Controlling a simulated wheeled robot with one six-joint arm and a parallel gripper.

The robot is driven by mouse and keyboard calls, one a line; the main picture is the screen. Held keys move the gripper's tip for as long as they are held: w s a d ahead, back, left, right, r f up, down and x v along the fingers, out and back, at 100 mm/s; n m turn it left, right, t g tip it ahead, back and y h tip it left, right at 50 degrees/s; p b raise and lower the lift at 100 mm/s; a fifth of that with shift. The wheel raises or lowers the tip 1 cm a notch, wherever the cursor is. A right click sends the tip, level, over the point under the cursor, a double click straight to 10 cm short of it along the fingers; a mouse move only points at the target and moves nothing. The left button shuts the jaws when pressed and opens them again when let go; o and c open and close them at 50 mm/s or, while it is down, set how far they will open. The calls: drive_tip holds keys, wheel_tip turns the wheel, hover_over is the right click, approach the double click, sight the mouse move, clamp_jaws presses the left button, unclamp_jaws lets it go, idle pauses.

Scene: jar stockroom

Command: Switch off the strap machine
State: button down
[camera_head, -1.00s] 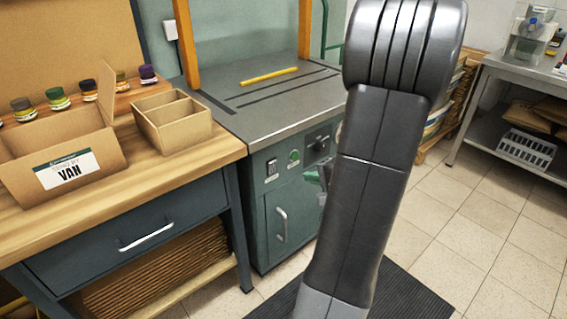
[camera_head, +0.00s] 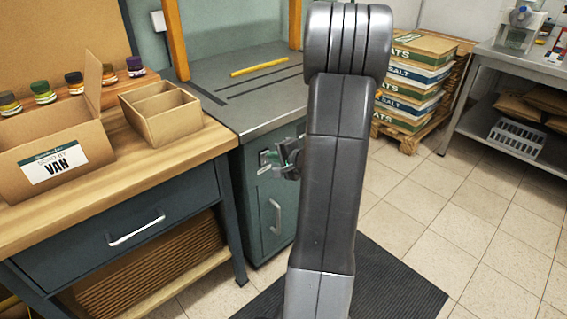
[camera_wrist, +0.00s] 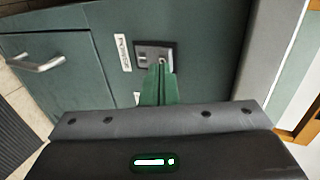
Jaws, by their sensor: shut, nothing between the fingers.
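The strap machine (camera_head: 247,178) is a green-grey cabinet with a steel top, left of centre in the head view. Its rocker switch (camera_wrist: 155,54) sits in a dark plate on the front panel in the wrist view, beside a white label (camera_wrist: 123,53). The switch also shows in the head view (camera_head: 265,158). My gripper (camera_wrist: 161,68) is shut and empty, its green fingertips in front of the switch's lower part. I cannot tell whether they touch it.
A wooden bench (camera_head: 188,153) with open cardboard boxes stands left of the machine. A door handle (camera_wrist: 38,63) sticks out from the cabinet front. Stacked sacks (camera_head: 412,90) stand behind my arm. Tiled floor at the right is clear.

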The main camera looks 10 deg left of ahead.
drive_tip(key=shift+w+a, duration=0.15)
drive_tip(key=shift+a, duration=0.1)
drive_tip(key=shift+r, duration=0.15)
drive_tip(key=shift+w+a+r+p, duration=0.2)
drive_tip(key=shift+a+r+p, duration=0.15)
drive_tip(key=shift+p, duration=0.75)
drive_tip(key=shift+d+f+g+h+b, duration=0.1)
drive_tip(key=shift+f+g+h+b, duration=0.2)
drive_tip(key=shift+f+b, duration=0.05)
drive_tip(key=shift+r, duration=0.1)
drive_tip(key=shift+r+p, duration=0.3)
drive_tip(key=shift+r, duration=0.4)
